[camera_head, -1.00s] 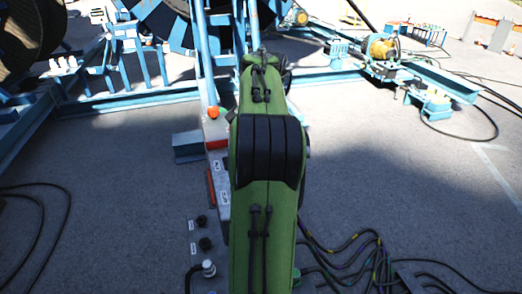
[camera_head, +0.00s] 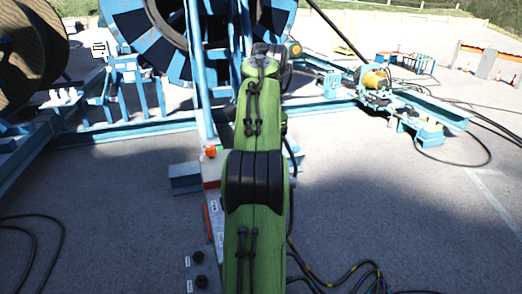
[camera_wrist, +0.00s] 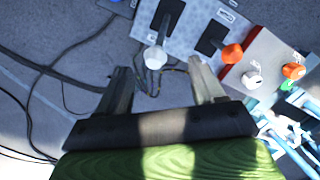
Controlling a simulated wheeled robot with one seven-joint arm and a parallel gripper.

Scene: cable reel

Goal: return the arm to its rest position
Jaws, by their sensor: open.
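My green arm (camera_head: 250,115) reaches away from me up the middle of the head view. My gripper is not visible in the head view. In the wrist view my gripper (camera_wrist: 159,66) is open, with its two fingers apart and nothing held between them. A lever with a white knob (camera_wrist: 154,57) shows between and beyond the fingertips. A lever with an orange knob (camera_wrist: 232,53) shows right of the fingers. I cannot tell how far the fingertips are from these levers.
A grey control panel (camera_head: 202,262) stands beside my arm, left of it. A blue reel frame (camera_head: 110,132) and large drum (camera_head: 135,35) stand ahead. Cables (camera_head: 335,278) lie on the ground at right. Open asphalt (camera_head: 400,210) lies on the right.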

